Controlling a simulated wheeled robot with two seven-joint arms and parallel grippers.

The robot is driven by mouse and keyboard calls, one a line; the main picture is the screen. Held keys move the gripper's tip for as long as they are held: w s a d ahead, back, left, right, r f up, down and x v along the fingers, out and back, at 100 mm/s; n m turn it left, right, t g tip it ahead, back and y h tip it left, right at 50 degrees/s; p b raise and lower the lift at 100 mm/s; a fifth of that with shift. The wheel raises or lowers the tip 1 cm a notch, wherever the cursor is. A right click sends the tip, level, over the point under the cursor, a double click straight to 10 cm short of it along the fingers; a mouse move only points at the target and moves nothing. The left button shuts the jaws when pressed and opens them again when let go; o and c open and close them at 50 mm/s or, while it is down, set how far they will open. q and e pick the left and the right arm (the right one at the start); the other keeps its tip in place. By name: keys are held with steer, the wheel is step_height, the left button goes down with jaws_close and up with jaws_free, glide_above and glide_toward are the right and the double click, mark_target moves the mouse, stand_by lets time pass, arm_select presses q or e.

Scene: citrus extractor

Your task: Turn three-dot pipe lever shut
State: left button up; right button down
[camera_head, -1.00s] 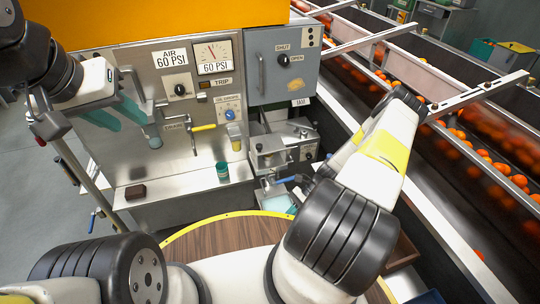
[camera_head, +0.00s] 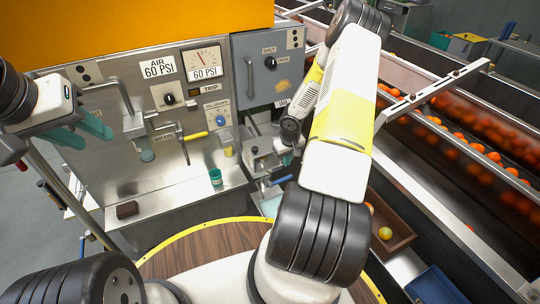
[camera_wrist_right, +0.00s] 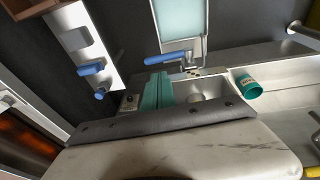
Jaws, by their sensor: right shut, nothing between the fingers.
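In the right wrist view a blue lever (camera_wrist_right: 167,58) sits on a pipe fitting beside a pale teal-windowed frame. Small dark dots show on a plate near its right end, too small to count. Two more blue handles (camera_wrist_right: 91,69) are on a metal bar to the left. In the head view a blue lever (camera_head: 281,180) shows below the metal block. My right gripper (camera_wrist_right: 158,90) has its teal fingers together and empty, below the blue lever in the picture; contact cannot be told. My arm hides it in the head view. My left gripper (camera_head: 80,131) is open and empty before the panel.
The steel panel carries a gauge (camera_head: 203,62), a yellow-handled lever (camera_head: 195,135) and a grey door (camera_head: 268,70). A teal cup (camera_head: 215,178) and dark block (camera_head: 127,210) stand on its ledge. A round wooden table (camera_head: 205,245) is in front. Orange-filled conveyors (camera_head: 470,140) run at right.

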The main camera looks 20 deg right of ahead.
mark_target(286, 178)
steer(key=x, duration=1)
steer(key=shift+d+f, duration=0.15)
steer(key=shift+f, duration=0.2)
steer(key=shift+d+f, duration=0.1)
steer(key=shift+f, duration=0.4)
steer(key=shift+s+f, duration=0.15)
steer(key=shift+f, duration=0.05)
steer(key=shift+d+r, duration=0.1)
